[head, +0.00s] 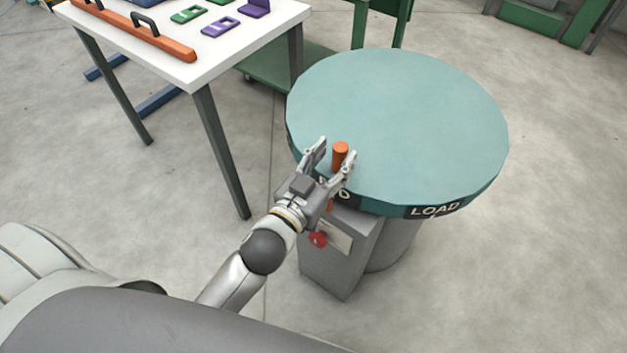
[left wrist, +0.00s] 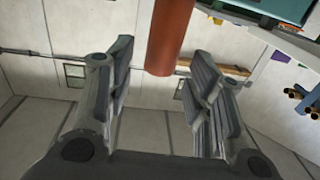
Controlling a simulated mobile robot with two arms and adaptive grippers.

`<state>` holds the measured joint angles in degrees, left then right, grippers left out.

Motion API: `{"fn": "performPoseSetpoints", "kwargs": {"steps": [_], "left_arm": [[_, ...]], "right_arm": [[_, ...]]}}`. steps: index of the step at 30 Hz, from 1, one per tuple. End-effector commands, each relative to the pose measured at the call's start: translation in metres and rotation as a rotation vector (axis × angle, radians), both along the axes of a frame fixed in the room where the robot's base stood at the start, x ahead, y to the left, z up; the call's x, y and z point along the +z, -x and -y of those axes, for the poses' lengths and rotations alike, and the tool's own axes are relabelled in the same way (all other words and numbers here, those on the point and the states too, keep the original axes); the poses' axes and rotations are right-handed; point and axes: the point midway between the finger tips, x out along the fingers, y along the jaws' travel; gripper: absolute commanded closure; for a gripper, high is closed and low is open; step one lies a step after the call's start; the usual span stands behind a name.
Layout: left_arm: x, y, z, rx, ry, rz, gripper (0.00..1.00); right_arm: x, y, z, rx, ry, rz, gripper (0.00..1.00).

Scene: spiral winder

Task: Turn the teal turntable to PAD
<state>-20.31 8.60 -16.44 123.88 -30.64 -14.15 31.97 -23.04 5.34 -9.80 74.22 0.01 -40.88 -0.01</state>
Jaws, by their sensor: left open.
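The teal turntable (head: 420,110) is a large round disc with a dark labelled rim. Its LOAD label (head: 435,210) faces the front right. Another rim label is mostly hidden by my gripper; I cannot read it in full. An upright orange peg (head: 340,155) stands near the disc's front left edge. My left gripper (head: 334,152) is open at the peg, with one finger on each side. In the left wrist view the peg (left wrist: 170,40) comes down between the spread fingers, with gaps on both sides. My right gripper is not in view.
A grey pedestal box (head: 340,255) with a red knob (head: 318,239) stands below the disc's front edge. A white table (head: 225,55) with an orange handled bar (head: 135,30) and several small coloured parts is at the upper left. The floor to the right is clear.

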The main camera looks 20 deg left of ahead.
Motion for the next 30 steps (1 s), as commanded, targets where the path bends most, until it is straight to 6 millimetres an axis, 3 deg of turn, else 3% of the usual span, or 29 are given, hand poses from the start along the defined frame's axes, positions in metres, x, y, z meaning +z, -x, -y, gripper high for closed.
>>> {"fn": "performPoseSetpoints", "kwargs": {"steps": [9, 15, 30], "left_arm": [[-0.001, 0.054, -0.010, 0.000, 0.001, -0.004, 0.52], [-0.001, 0.075, -0.015, 0.000, 0.001, -0.003, 0.52], [0.000, 0.084, -0.016, -0.001, 0.001, 0.001, 0.52]], "right_arm": [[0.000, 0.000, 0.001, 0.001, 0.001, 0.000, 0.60], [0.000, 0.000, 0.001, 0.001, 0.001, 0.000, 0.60], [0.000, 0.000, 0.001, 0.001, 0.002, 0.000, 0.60]]}}
